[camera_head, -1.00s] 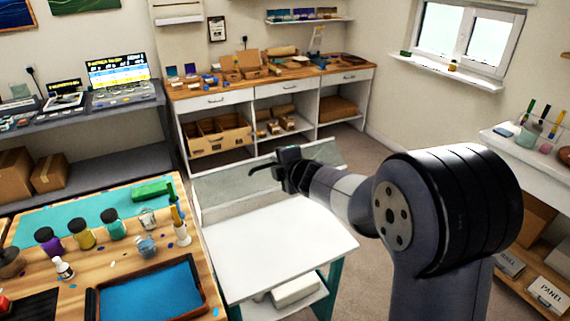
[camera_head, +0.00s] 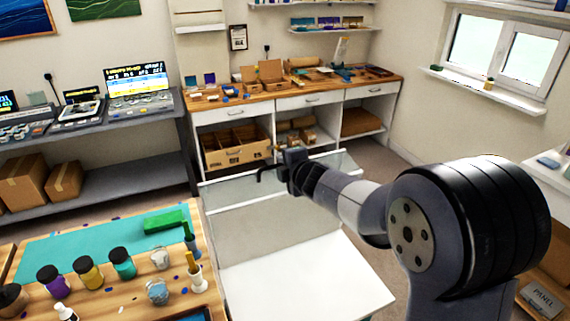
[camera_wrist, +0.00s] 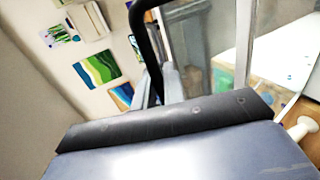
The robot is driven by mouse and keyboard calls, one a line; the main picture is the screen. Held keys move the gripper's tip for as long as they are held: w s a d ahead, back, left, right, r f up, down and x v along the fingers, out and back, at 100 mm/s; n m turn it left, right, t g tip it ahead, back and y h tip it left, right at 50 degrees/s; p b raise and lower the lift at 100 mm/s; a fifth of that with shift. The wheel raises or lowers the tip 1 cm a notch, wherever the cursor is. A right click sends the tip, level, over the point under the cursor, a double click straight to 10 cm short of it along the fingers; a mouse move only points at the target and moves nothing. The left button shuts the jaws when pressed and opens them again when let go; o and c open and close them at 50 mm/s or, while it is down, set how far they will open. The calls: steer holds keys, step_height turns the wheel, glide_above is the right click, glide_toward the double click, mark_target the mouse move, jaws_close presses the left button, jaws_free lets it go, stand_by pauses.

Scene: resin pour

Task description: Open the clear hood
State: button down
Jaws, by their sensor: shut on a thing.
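The clear hood (camera_head: 265,232) shows as a greyish see-through panel at the back of a white-topped station in the head view. A second pale clear strip (camera_head: 335,163) runs along its upper edge. My gripper (camera_head: 280,168) is at this upper edge, shut on what looks like the hood's dark handle (camera_head: 262,175). The wrist view shows a black curved bar (camera_wrist: 147,45), likely that handle, with clear panelling (camera_wrist: 205,45) to its right. The exact contact of the fingers is hidden.
A wooden bench (camera_head: 105,295) with paint jars, cups and a green block stands close on the left. A white cabinet (camera_head: 290,103) with a wooden top stands behind the station. Bare floor (camera_head: 390,170) shows to its right.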

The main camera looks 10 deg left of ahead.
steer(key=c, duration=1.6)
jaws_free()
steer(key=shift+c, duration=0.2)
steer(key=v, duration=1.1)
steer(key=shift+p, duration=0.45)
steer(key=shift+a, duration=0.1)
steer(key=b+x, duration=0.1)
steer(key=x, duration=1)
steer(key=shift+s, duration=0.1)
steer(key=shift+d, duration=0.25)
